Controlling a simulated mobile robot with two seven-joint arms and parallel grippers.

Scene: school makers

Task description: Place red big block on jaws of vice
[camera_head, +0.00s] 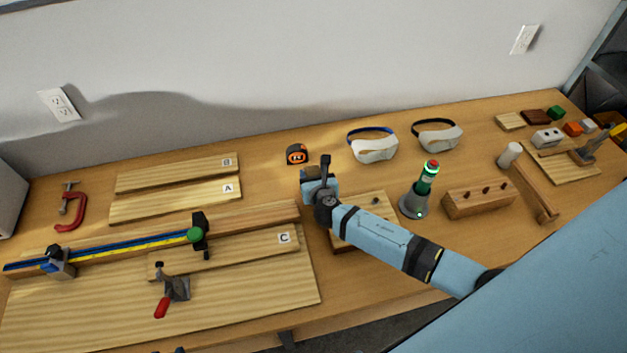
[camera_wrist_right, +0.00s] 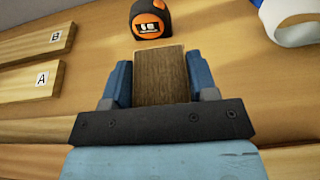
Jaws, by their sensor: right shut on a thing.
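My right gripper (camera_head: 320,176) is above the middle of the bench, its arm reaching in from the lower right. In the right wrist view its two blue fingers (camera_wrist_right: 153,85) are shut on a brown wood-grained block (camera_wrist_right: 161,75), one finger on each side. This block looks brown rather than red. A wooden base board (camera_head: 374,204) lies under and beside my right arm, which hides part of it. I cannot pick out the vice jaws with certainty; the arm may cover them. A small orange-red block (camera_head: 573,129) lies at the far right. My left gripper is not in view.
A tape measure (camera_head: 297,154) sits behind the gripper. Boards and a blue bar clamp (camera_head: 130,242) fill the left.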

